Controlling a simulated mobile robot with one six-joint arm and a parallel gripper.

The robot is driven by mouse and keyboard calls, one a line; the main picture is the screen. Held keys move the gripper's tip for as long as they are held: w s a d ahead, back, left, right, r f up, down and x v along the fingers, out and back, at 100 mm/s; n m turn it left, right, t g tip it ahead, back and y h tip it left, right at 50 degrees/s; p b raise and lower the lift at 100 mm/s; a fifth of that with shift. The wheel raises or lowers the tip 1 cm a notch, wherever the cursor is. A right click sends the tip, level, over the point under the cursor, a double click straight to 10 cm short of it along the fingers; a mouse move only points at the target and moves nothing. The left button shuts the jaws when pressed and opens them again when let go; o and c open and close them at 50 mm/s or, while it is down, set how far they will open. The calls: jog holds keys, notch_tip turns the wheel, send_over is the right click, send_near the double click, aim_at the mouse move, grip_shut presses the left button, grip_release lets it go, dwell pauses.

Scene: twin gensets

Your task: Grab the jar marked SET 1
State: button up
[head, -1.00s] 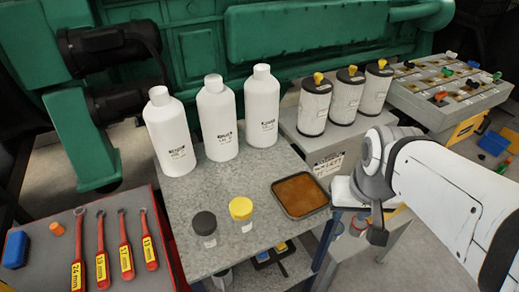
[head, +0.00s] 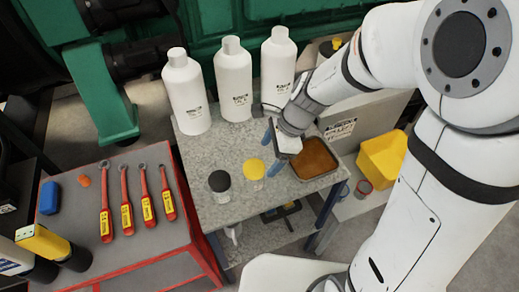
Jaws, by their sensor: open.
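Two small jars stand upright on the grey speckled table (head: 215,150). One jar has a black lid (head: 220,185), and the other, to its right, has a yellow lid (head: 253,170). Their labels are too small to read, so I cannot tell which is marked SET 1. My gripper (head: 271,152) is open, with two blue fingers, above the table just right of and behind the yellow-lidded jar. Nothing shows between the fingers. I cannot tell exactly how far they are from the jar.
Several white bottles (head: 233,85) stand along the table's back. A tray of brown liquid (head: 315,158) is right of the jars. Left is a red-edged bench with wrenches (head: 125,205) and a blue block (head: 49,198). A yellow bin (head: 383,160) stands at right.

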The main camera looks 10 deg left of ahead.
aim_at(259, 165)
jog(key=shift+m, duration=0.5)
jog(key=x, duration=0.8)
jog(key=shift+a+f+b, duration=0.15)
jog(key=shift+a+b, duration=0.2)
jog(key=shift+a, duration=0.05)
jog(key=shift+c, duration=0.3)
